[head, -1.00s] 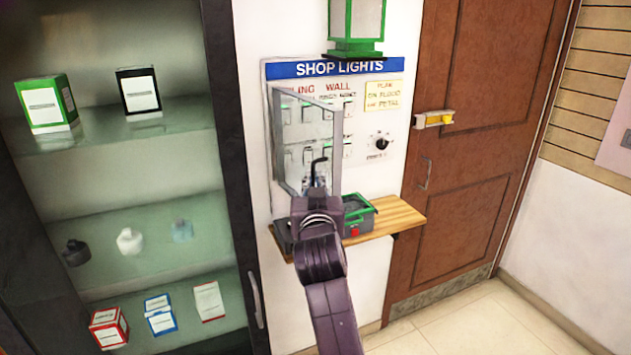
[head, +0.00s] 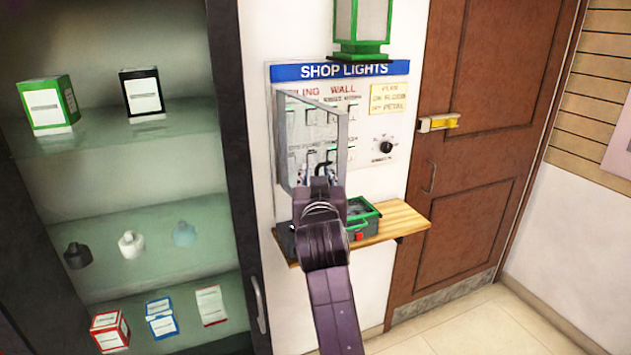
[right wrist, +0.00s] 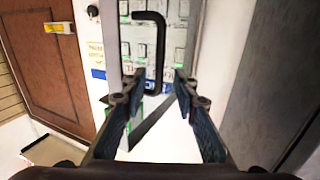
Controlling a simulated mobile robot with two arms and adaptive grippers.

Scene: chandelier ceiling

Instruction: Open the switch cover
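The switch cover (head: 343,130) is a clear panel with a grey frame in front of the switches on the SHOP LIGHTS board (head: 400,72). It stands out from the board, its left side near the wall. Its black bent handle (head: 321,167) shows just above my right gripper (head: 323,183). In the right wrist view, which is upside down, the handle (right wrist: 160,50) lies between and beyond the fingertips of my right gripper (right wrist: 152,84). The fingers are apart, with a visible gap beside the handle. My left gripper is in no view.
A wooden shelf (head: 405,220) below the board bears a green-rimmed grey box (head: 362,215). A dark-framed cabinet (head: 235,150) stands close on the left, a brown door (head: 480,150) on the right. A dial (head: 386,147) is beside the cover.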

